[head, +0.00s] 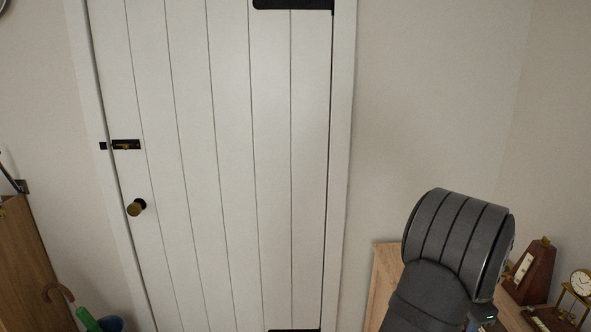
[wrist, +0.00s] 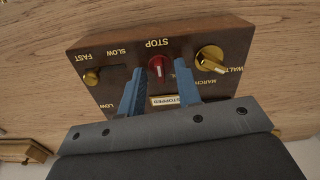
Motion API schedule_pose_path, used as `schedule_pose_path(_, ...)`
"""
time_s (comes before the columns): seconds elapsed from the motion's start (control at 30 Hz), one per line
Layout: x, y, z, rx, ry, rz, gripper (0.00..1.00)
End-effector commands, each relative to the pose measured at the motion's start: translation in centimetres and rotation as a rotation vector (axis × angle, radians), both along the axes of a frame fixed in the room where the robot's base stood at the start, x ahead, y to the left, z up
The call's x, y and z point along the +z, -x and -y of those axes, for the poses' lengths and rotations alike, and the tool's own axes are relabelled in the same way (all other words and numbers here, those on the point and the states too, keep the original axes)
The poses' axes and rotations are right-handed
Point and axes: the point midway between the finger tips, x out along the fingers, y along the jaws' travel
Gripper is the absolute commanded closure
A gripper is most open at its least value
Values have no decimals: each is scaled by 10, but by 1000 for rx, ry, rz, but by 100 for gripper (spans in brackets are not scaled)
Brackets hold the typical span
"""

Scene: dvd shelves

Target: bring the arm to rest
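My gripper (wrist: 160,84) shows in the wrist view with its two blue fingers apart and nothing held between them. Just beyond the fingertips is a dark wooden control box (wrist: 110,65) with a red knob (wrist: 157,68) by the word STOP. The knob appears between the finger lines; I cannot tell whether a finger touches it. A plate on the box reads STOPPED (wrist: 165,100). In the head view my dark grey arm stands at the lower right, and the gripper itself is hidden.
The box also has a brass slider (wrist: 91,77) and a brass selector (wrist: 211,60). In the head view a metronome (head: 530,270) and small clock (head: 580,284) stand right of my arm. A white door (head: 230,150) is behind, a wooden cabinet (head: 25,270) at left.

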Motion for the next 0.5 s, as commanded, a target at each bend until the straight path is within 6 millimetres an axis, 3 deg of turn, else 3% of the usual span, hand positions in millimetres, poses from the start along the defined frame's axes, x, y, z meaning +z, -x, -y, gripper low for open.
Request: schedule_pose_path(0.5, 0, 0, 0, 419, 0, -2, 69)
